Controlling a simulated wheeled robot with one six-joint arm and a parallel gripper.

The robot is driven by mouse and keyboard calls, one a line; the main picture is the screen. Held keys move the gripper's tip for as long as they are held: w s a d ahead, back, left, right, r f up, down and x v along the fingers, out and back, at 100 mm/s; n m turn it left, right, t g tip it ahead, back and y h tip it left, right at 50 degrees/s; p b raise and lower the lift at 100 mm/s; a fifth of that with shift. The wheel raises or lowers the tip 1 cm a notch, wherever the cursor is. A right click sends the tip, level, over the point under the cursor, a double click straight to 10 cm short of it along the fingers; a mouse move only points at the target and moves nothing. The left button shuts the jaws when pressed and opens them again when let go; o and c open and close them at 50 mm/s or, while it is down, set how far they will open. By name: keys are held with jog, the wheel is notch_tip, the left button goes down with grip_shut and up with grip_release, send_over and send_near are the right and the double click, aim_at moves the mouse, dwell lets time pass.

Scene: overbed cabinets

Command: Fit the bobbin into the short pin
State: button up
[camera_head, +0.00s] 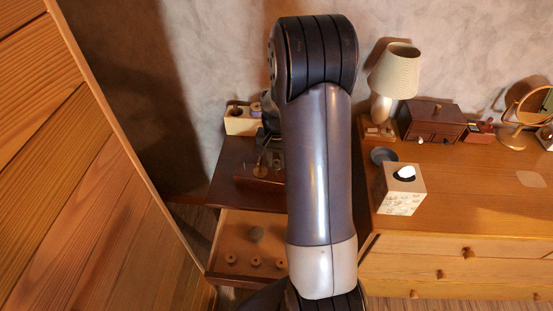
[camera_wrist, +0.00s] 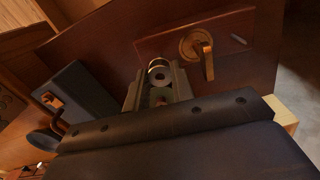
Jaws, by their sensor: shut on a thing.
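My gripper (camera_wrist: 158,92) is shut on a bobbin (camera_wrist: 160,76), a small round piece with a pale rim and a grey face, seen between the two fingers in the wrist view. Beyond it lies a reddish-brown board (camera_wrist: 165,45). The board carries a brass disc with a tall brass pin (camera_wrist: 208,62) and, to its right, a small grey short pin (camera_wrist: 238,39). The bobbin appears apart from the short pin, to its lower left in the picture. In the head view the board (camera_head: 250,181) lies on the dark nightstand top; my arm hides most of the gripper and the bobbin.
The nightstand drawer (camera_head: 230,237) is open, with several round wooden pieces inside. A cream box (camera_head: 239,124) stands at the nightstand's back. On the dresser to the right are a lamp (camera_head: 395,72), a tissue box (camera_head: 401,190), a dark wooden box (camera_head: 432,121) and a mirror (camera_head: 530,105).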

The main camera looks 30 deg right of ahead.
aim_at(277, 168)
jog(key=shift+f+b, duration=1.5)
jog(key=shift+f, duration=0.45)
jog(key=o, duration=1)
notch_tip(277, 168, up, 11)
jog(key=shift+f, duration=0.1)
dwell(0.4)
